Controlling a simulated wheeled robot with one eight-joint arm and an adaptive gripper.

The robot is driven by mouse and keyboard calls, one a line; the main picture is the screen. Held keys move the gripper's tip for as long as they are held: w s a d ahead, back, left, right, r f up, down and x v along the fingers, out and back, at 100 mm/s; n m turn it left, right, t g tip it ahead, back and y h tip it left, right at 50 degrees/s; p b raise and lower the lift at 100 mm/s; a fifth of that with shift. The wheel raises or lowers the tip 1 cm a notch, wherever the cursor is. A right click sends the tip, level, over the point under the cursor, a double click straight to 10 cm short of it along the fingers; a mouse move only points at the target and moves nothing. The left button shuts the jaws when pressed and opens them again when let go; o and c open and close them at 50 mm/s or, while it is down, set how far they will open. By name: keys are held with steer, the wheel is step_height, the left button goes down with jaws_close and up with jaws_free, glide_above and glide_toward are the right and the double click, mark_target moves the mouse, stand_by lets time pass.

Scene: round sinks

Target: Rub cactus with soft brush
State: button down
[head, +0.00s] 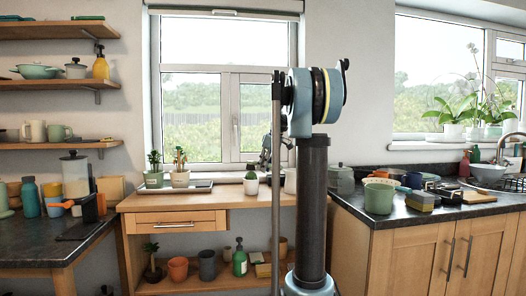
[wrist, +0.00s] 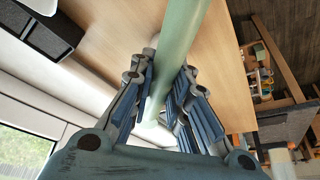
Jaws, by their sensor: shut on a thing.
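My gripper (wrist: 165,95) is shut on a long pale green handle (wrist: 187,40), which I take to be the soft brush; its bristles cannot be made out. In the head view my gripper is mostly hidden behind my arm, near the window above the wooden table. A small green cactus (head: 250,175) in a white pot stands upright on the table, just left of my arm. The gripper's dark parts show slightly above and right of it. I cannot tell whether the brush touches the cactus.
On the wooden table (head: 150,204), two potted plants (head: 180,175) stand on a tray at left. The table's front middle is clear. A counter at right holds a green cup (head: 378,198) and sponges.

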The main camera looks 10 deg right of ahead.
steer(key=v, duration=0.2)
steer(key=shift+a+r, duration=0.15)
steer(key=shift+r, duration=0.3)
steer(key=shift+w+a+r, duration=0.15)
steer(key=shift+a+r, duration=0.05)
steer(key=shift+r, duration=2.5)
